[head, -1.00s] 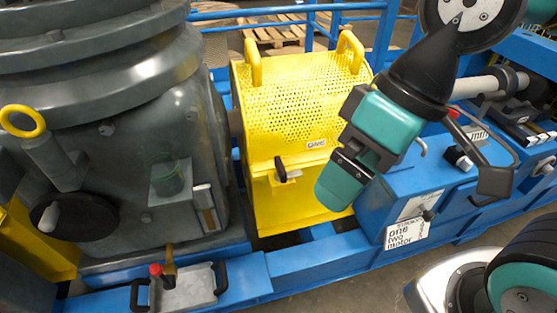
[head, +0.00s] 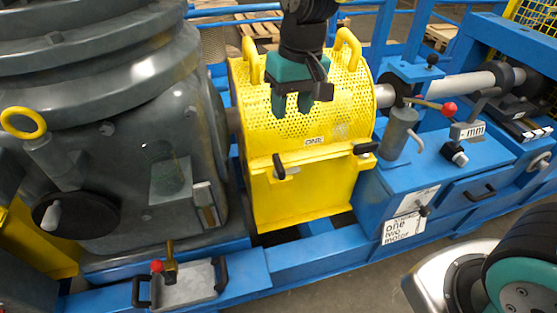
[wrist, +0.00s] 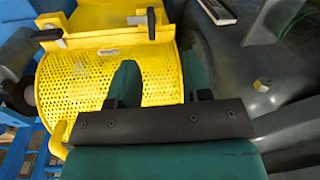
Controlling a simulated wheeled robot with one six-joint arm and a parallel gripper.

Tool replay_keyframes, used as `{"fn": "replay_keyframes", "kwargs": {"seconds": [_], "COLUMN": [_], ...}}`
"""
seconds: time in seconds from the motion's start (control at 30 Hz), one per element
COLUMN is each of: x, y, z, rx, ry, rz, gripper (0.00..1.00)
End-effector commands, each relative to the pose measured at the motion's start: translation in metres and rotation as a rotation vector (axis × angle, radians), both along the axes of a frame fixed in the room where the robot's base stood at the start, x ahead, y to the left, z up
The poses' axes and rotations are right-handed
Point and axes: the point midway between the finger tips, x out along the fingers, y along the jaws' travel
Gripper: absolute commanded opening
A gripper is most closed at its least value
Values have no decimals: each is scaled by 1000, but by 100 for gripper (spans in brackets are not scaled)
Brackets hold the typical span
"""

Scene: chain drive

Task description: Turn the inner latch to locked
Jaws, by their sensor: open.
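The yellow perforated guard (head: 300,121) has two black latch handles on its front edge. The left latch (head: 279,166) points up and down in the head view, and the right latch (head: 365,148) lies along the edge. In the wrist view the same upright-turned latch (wrist: 151,22) is at top centre and the lengthwise one (wrist: 47,35) is at top left. I cannot tell which is the inner one. My gripper (head: 292,108) points down over the guard's perforated top, behind both latches. In the wrist view its teal fingers (wrist: 160,80) are apart with nothing between them.
Two yellow handles (head: 347,48) rise from the guard's top. A dark grey machine housing (head: 150,160) stands close on the left. A blue cabinet (head: 435,165) with a red-knobbed lever (head: 449,109) is to the right. Space in front of the guard looks clear.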

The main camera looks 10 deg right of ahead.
Motion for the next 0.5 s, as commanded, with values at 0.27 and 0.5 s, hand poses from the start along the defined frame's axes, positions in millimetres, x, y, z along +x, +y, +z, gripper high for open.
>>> {"fn": "replay_keyframes", "kwargs": {"seconds": [0.27,0.5], "x": [67,70], "y": [7,7], "z": [-49,-72], "rx": [-103,-113], "ry": [18,22], "rz": [-164,-177], "gripper": [45,45]}}
